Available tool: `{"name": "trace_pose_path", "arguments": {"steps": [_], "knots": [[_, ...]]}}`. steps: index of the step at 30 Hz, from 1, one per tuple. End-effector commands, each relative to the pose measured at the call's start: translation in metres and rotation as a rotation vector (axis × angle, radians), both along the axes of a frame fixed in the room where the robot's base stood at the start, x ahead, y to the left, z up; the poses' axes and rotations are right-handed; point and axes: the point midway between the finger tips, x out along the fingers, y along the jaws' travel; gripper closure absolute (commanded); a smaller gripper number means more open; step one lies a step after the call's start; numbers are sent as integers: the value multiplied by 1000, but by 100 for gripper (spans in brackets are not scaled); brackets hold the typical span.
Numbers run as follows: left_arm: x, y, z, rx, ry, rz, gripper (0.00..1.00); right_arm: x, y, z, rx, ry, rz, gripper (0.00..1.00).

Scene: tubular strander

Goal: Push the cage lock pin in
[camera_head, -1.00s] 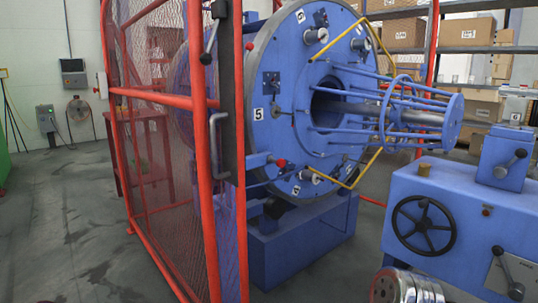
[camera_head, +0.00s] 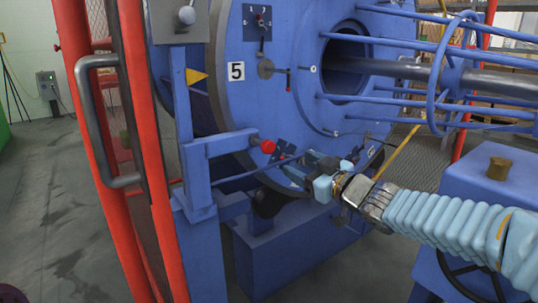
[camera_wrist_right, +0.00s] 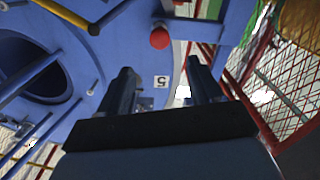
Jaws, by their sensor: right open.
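The cage lock pin's red knob (camera_head: 267,146) sticks out to the right from a blue bracket (camera_head: 222,143) beside the round blue cage plate (camera_head: 275,105). In the right wrist view the red knob (camera_wrist_right: 160,38) shows beyond the gap between the fingers. My right gripper (camera_head: 299,168) is open and empty, to the right of and slightly below the knob, apart from it. In the right wrist view its two dark fingers (camera_wrist_right: 158,72) stand wide apart. My left gripper is not in view. How deep the pin sits cannot be seen.
An orange-red mesh guard gate (camera_head: 140,140) with a grey handle (camera_head: 92,120) stands on the left. Blue rods and a central shaft (camera_head: 430,75) project at upper right. A yellow bar (camera_head: 398,150) and a blue machine housing (camera_head: 495,190) stand at right.

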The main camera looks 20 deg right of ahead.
Motion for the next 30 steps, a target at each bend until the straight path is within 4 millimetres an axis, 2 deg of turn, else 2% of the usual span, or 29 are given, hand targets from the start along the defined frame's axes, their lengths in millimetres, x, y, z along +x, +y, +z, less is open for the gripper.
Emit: {"name": "trace_pose_path", "arguments": {"steps": [5,12,18,24,30], "knots": [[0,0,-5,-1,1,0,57,23,9,0,-4,-5,3,35],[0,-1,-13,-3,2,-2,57,76,28,0,-3,-5,3,35],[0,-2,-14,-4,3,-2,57,110,40,1,-4,-4,2,35],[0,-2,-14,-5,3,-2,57,125,46,2,-5,-4,1,35],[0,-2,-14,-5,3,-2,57,126,46,2,-5,-4,0,35]]}}
